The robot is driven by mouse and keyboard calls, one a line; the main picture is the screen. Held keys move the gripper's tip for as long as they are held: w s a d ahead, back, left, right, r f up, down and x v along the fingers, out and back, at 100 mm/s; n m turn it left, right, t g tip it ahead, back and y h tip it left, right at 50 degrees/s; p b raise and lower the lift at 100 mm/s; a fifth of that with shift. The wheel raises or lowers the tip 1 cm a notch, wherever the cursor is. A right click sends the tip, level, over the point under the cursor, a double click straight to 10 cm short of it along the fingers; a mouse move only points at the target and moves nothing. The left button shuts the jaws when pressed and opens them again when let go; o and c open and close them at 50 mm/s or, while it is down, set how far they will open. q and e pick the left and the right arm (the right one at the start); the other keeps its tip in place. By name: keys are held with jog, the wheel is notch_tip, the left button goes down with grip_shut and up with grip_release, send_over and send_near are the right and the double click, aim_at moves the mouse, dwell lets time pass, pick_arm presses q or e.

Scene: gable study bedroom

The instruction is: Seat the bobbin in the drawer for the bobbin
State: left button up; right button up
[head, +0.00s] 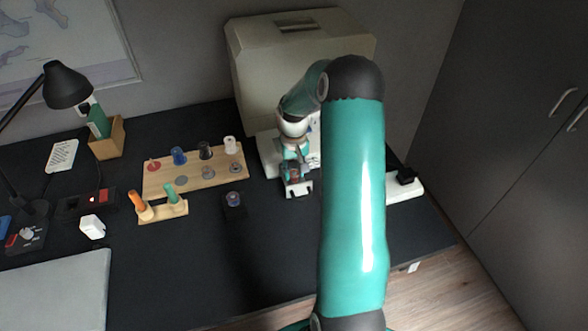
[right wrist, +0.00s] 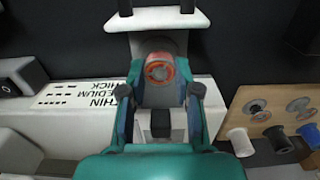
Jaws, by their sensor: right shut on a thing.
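The bobbin (right wrist: 159,70), with an orange-red face, sits between the fingertips of my right gripper (right wrist: 160,82), which is shut on it. In the head view my right gripper (head: 295,168) is at the front of the white machine. The drawer (head: 299,189), pale with a dark notch, sticks out from the machine below the gripper. In the right wrist view the drawer's white front (right wrist: 157,18) lies just beyond the bobbin. The bobbin is over or in the drawer; I cannot tell whether it touches the bottom. My left gripper is not in view.
The machine's white base (right wrist: 85,103) bears thickness lettering. A wooden board (head: 210,177) with several spools and discs stands to the left. A wooden stand (head: 162,211) holds orange and green handles. The front table middle is clear.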

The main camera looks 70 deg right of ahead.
jog(key=shift+f+b, duration=0.35)
jog(key=shift+f, duration=0.25)
jog(key=o, duration=0.8)
jog(key=shift+r, duration=0.15)
jog(key=shift+r+p, duration=0.65)
jog(key=shift+p, duration=0.05)
notch_tip(320, 180, up, 12)
jog(key=shift+f+b, duration=0.1)
jog(key=shift+b, duration=0.2)
